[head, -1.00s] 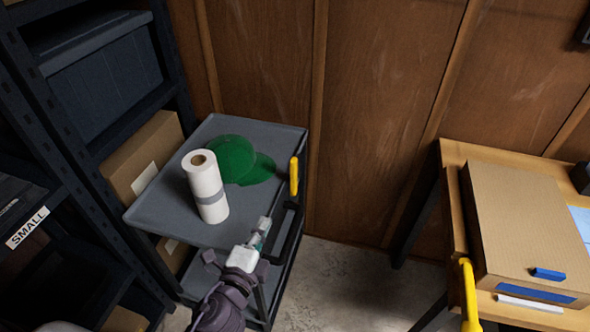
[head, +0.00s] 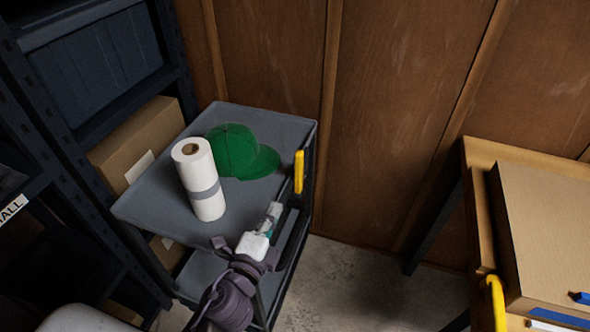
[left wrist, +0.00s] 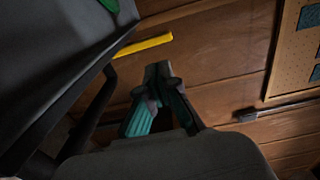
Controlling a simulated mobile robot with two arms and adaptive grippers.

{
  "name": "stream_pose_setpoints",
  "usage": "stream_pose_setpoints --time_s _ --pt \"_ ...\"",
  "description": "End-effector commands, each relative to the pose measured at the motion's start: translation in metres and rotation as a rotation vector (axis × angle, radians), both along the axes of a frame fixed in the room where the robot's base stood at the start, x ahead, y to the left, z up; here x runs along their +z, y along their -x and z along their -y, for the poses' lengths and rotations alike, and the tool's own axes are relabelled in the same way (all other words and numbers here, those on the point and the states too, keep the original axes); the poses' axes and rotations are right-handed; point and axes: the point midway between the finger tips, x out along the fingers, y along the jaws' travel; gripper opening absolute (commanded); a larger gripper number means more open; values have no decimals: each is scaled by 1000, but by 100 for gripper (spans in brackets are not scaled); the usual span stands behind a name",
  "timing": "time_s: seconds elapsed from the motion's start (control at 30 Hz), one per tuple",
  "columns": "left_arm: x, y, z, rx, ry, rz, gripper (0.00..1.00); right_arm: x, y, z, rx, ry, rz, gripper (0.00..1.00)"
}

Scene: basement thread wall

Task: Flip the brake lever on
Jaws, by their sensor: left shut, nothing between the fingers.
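A yellow lever (head: 299,172) stands upright at the right edge of the grey cart (head: 160,207), by its dark handle frame. I take it for the brake lever. In the left wrist view the yellow lever (left wrist: 145,46) lies nearly level across the picture, beyond the fingertips. My left gripper (head: 274,211) is shut and empty, just below and left of the lever in the head view. In the left wrist view its fingers (left wrist: 158,72) meet at the tips, seemingly apart from the lever. My right gripper is not in view.
A white paper roll (head: 200,180) and a green cap (head: 235,150) sit on the cart top. Dark shelving (head: 100,70) stands left and a wooden wall (head: 400,80) behind. A table (head: 480,205) with a cardboard box (head: 545,220) and another yellow piece (head: 495,303) are at right.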

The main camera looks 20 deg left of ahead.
Motion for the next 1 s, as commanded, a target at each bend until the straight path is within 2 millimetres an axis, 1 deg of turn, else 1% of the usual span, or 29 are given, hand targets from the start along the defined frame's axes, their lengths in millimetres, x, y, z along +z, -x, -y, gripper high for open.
stream_pose_setpoints --time_s 0.17,0.27,0.4,0.6,0.7,0.8,1.0 --pt "4 -27 0 1 -2 3 0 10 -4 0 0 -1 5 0" --pt "4 -48 1 1 -2 4 0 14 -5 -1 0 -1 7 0" --pt "2 -79 3 0 0 3 0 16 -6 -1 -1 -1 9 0" --pt "0 -115 4 0 -1 2 0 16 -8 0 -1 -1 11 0" --pt "-1 -126 4 0 -1 1 0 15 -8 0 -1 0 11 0" --pt "-1 -133 4 0 -1 0 0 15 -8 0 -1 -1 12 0" --pt "-1 -136 5 0 0 0 0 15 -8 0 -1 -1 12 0"
